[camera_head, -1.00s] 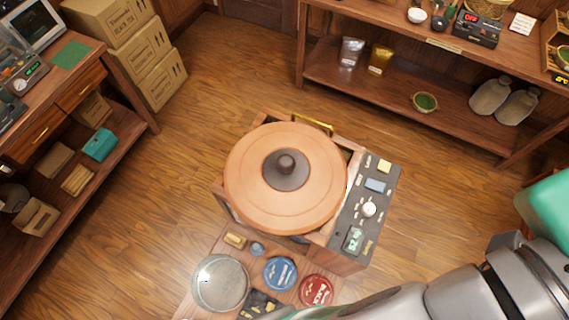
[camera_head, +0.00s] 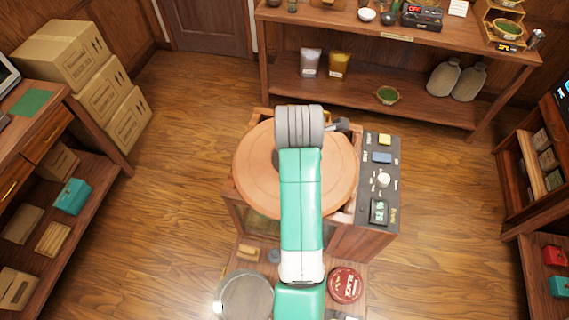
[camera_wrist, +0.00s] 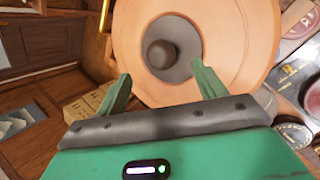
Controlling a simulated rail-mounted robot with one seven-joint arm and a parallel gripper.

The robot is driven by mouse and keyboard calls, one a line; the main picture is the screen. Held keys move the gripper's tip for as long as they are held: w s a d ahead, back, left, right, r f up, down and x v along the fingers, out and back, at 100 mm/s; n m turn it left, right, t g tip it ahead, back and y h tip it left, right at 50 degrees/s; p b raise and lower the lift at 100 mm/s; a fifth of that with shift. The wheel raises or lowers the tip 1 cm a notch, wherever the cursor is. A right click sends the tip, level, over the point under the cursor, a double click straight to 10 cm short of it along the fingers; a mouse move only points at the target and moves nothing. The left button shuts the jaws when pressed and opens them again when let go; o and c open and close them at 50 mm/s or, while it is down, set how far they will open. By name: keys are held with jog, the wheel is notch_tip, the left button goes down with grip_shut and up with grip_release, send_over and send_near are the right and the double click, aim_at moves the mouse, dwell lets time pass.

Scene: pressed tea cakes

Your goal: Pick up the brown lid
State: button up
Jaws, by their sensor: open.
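The brown lid (camera_head: 258,170) is a round, light-brown disc on top of the wooden machine in the head view. My green arm covers its middle there, so the knob is hidden. In the wrist view the lid (camera_wrist: 232,62) fills the upper right, with a dark disc and round knob (camera_wrist: 160,54) at its centre. My gripper (camera_wrist: 156,88) is open and empty. Its two green fingers point toward the lid, one on each side below the knob in the picture, apart from the knob.
A control panel (camera_head: 379,190) lies at the machine's right side. A metal round pan (camera_head: 245,298) and a red tin (camera_head: 345,285) stand on the ledge in front. A shelf table (camera_head: 400,72) stands behind. Boxes (camera_head: 103,98) are stacked at the back left.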

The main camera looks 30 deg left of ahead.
jog(key=p+x, duration=0.1)
jog(key=x, duration=0.6)
jog(key=shift+s+a+f, duration=0.1)
jog(key=shift+s, duration=0.05)
grip_shut()
jog(key=shift+r, duration=0.2)
